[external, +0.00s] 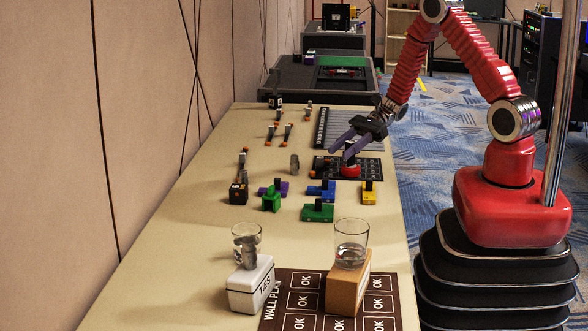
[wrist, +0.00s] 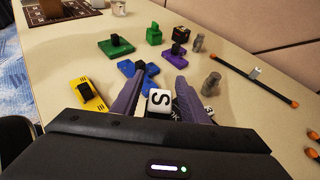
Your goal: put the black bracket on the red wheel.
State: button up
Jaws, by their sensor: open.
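The red wheel (external: 350,172) sits on a black marked pad (external: 372,174) on the table in the external view. A small dark piece (external: 351,161) shows on top of it and looks like the black bracket, but its shape is too small to be sure. My gripper (external: 341,151) is open, its purple fingers spread just above and beside the wheel. In the wrist view my gripper (wrist: 159,78) also shows open. A white cube marked S (wrist: 159,102) appears between the fingers there; I cannot tell whether they touch it. The wheel is hidden in the wrist view.
Blue (external: 322,191), yellow (external: 369,193), green (external: 317,211) and purple pieces stand close by. Two glasses on blocks (external: 350,243) stand at the near end. Orange-ended rods (external: 285,134) lie at the left. The table's left strip is clear.

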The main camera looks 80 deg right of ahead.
jog(key=v, duration=1.2)
jog(key=shift+f, duration=0.1)
jog(key=s+a+r+n+g+h, duration=0.1)
jog(key=s+a+r+n+g, duration=0.15)
jog(key=a+r+n, duration=0.45)
jog(key=s+a+r+n+g+h, duration=0.15)
jog(key=a+n+g, duration=0.3)
jog(key=a, duration=0.45)
jog(key=s+a+r+n+t+h, duration=0.3)
jog(key=s+a+r+n+h, duration=0.4)
jog(key=n, duration=0.8)
notch_tip(320, 180, up, 4)
jog(key=s+a, duration=0.2)
jog(key=shift+a, duration=0.4)
